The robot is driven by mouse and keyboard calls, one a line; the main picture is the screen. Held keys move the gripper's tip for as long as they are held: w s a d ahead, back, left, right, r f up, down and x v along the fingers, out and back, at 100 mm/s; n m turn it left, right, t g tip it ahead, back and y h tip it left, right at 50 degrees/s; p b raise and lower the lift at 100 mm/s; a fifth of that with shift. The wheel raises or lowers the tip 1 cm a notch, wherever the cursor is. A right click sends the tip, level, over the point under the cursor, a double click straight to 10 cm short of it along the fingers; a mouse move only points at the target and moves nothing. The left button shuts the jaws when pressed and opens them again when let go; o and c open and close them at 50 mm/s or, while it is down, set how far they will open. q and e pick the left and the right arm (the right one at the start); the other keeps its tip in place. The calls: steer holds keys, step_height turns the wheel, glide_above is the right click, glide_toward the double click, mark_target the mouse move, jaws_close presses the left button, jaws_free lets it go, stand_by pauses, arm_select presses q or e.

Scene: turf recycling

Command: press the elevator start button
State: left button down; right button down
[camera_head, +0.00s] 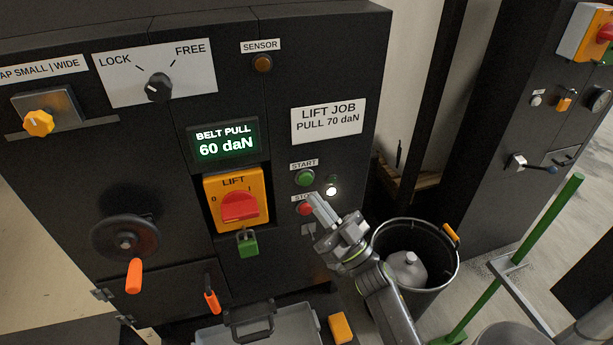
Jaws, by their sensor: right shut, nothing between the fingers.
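The green start button (305,178) sits on the front of the black cabinet (270,105), under a white START label (304,164). The red stop button (305,209) is below it, its label partly covered by my gripper. A lit white lamp (332,191) glows between them, to the right. My right gripper (316,203) is shut and empty. Its tip appears over the right side of the stop button, below the start button; I cannot tell whether it touches the panel. My left gripper is not in view.
A red LIFT switch (240,207) with a green padlock (248,244) is left of the buttons. A display (223,141) reads BELT PULL 60 daN; a sign (328,121) reads LIFT JOB PULL 70 daN. A handwheel (125,238) protrudes at left. A black bin (440,272) stands beside my right arm.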

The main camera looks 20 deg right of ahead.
steer(key=shift+s+p, duration=0.4)
steer(key=shift+s, duration=0.85)
